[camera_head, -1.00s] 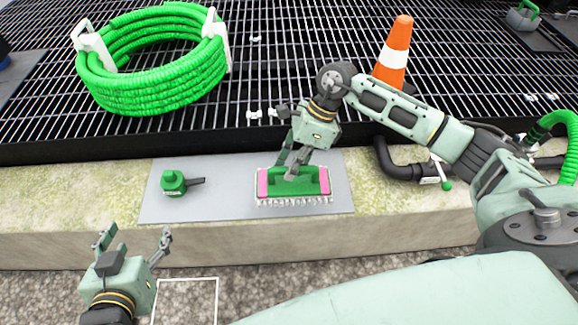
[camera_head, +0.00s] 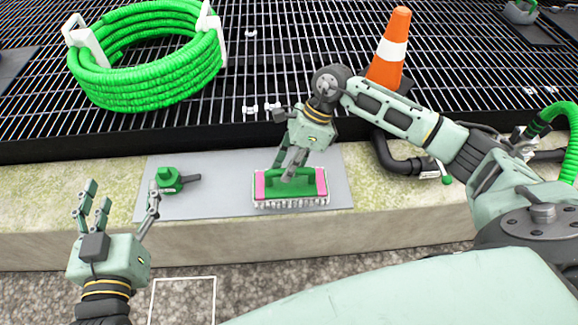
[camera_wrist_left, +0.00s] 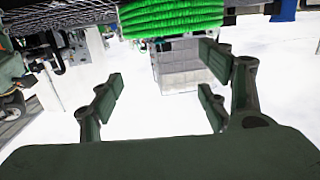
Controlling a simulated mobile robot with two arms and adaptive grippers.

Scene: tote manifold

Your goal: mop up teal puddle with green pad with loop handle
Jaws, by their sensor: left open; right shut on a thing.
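The green pad (camera_head: 315,183) has pink ends, a loop handle on top and a pale fringe along its lower edge. It lies on a grey mat (camera_head: 225,193) on the stone ledge. My right gripper (camera_head: 290,168) reaches down from above and is shut on the pad's handle, partly hiding it. My left gripper (camera_head: 122,200) is open and empty, in front of the ledge at the left; its spread fingers also show in the left wrist view (camera_wrist_left: 160,88). I see no teal puddle in either view.
A green valve-like part (camera_head: 168,180) with a dark stub sits at the mat's left. Behind the ledge, a coiled green hose (camera_head: 150,85) and an orange cone (camera_head: 388,65) stand on black grating (camera_head: 290,60). A dark pipe (camera_head: 400,165) lies right of the mat.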

